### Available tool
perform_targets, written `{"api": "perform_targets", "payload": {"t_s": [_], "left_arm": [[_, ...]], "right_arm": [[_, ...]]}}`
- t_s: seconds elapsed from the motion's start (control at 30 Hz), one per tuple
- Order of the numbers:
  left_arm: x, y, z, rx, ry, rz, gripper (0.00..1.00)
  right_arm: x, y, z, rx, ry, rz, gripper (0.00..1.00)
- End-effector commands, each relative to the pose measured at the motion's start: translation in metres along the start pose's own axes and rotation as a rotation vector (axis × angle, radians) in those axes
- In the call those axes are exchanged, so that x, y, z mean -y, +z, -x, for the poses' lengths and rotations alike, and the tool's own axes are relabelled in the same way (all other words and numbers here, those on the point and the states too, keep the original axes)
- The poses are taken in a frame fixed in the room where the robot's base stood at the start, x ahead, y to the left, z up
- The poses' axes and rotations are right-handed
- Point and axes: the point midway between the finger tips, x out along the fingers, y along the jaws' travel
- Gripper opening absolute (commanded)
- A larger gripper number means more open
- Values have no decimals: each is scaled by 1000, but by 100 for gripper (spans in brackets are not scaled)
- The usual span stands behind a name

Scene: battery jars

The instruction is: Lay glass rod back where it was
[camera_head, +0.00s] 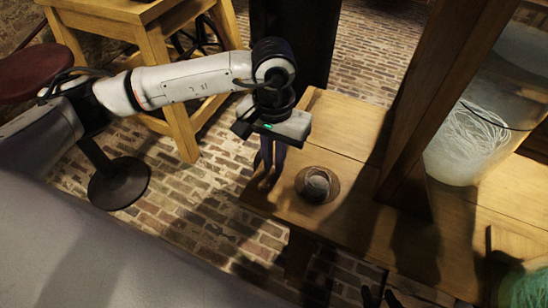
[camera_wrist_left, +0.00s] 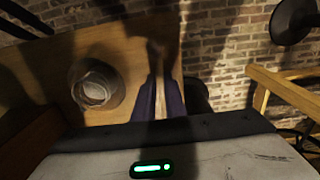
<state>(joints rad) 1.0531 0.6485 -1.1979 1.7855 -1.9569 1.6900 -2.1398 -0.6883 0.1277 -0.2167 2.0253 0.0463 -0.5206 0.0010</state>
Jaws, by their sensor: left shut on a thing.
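My left gripper (camera_head: 270,172) comes in from the left and points down over the near-left end of the wooden bench. Its two dark fingers are close together beside a small round dish. In the left wrist view the fingers (camera_wrist_left: 158,85) are nearly together, with a thin, pale, blurred thing (camera_wrist_left: 156,55) between their tips. It looks like the glass rod, but its length and ends cannot be made out. Dark prongs at the bottom edge of the head view may be my right gripper (camera_head: 381,296); its opening is unclear.
A round brown dish with a grey domed thing (camera_head: 318,185) stands on the bench (camera_head: 345,130), right of the left gripper. A wooden post (camera_head: 440,90) and a large glass jar (camera_head: 475,140) with pale strands stand further right. A stool (camera_head: 118,183) stands left.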

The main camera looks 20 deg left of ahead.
Motion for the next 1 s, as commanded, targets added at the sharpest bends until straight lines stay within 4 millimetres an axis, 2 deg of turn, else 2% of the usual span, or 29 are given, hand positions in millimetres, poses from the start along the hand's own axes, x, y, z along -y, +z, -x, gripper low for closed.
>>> {"api": "perform_targets", "payload": {"t_s": [0.17,0.2,0.33,0.67,0.77,1.0], "left_arm": [[0,0,1,-1,0,0,0],[0,0,1,-1,0,0,12],[0,0,1,-1,0,0,33],[0,0,4,-1,0,0,33],[0,-1,15,-4,-1,1,33],[0,-1,63,-6,0,1,33]], "right_arm": [[0,-2,2,-3,0,1,35],[0,-1,2,-2,0,2,35],[0,1,3,3,0,2,35],[-1,8,3,15,1,3,35],[-1,8,3,17,2,3,35],[-2,6,3,15,3,4,35]]}}
